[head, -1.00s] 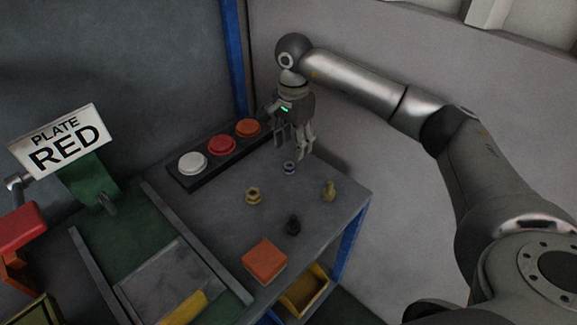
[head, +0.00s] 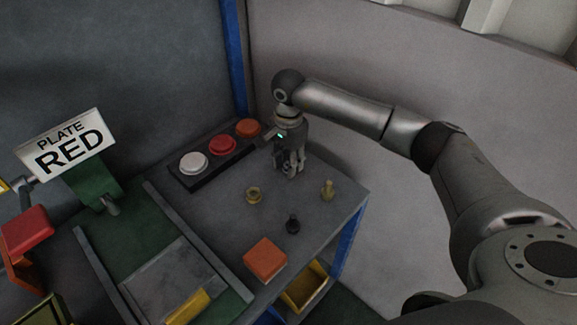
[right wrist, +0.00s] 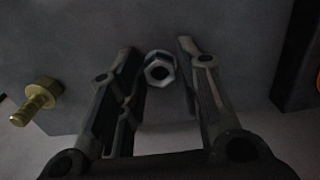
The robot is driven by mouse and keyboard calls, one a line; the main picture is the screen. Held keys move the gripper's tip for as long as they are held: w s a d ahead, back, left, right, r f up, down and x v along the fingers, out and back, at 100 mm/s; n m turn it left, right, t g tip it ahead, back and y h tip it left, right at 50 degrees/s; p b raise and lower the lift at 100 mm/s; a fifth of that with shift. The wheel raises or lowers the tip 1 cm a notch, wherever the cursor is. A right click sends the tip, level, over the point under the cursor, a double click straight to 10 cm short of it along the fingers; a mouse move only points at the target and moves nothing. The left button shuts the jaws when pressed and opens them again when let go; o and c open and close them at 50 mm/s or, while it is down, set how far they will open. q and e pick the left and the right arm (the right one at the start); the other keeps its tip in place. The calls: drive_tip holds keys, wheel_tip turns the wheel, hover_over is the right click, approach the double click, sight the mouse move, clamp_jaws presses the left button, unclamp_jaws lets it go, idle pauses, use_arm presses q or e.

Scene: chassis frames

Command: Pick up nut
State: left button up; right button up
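A silver hex nut (right wrist: 159,70) lies on the grey table top (head: 225,232). In the right wrist view it sits between the two fingertips of my right gripper (right wrist: 158,50), with a gap visible on each side. The right gripper (head: 290,170) is open and points down at the table. In the head view its fingers hide the silver nut. A brass nut (head: 253,195) lies apart, to the left of the gripper and nearer the camera. My left gripper is not in view.
A brass bolt (head: 327,190), a black bolt (head: 292,224) and an orange block (head: 265,258) stand on the table. A strip with white, red and orange buttons (head: 222,145) is left of the gripper. A "PLATE RED" sign (head: 66,143) stands at left.

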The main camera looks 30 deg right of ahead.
clamp_jaws()
drive_tip(key=shift+r, duration=0.1)
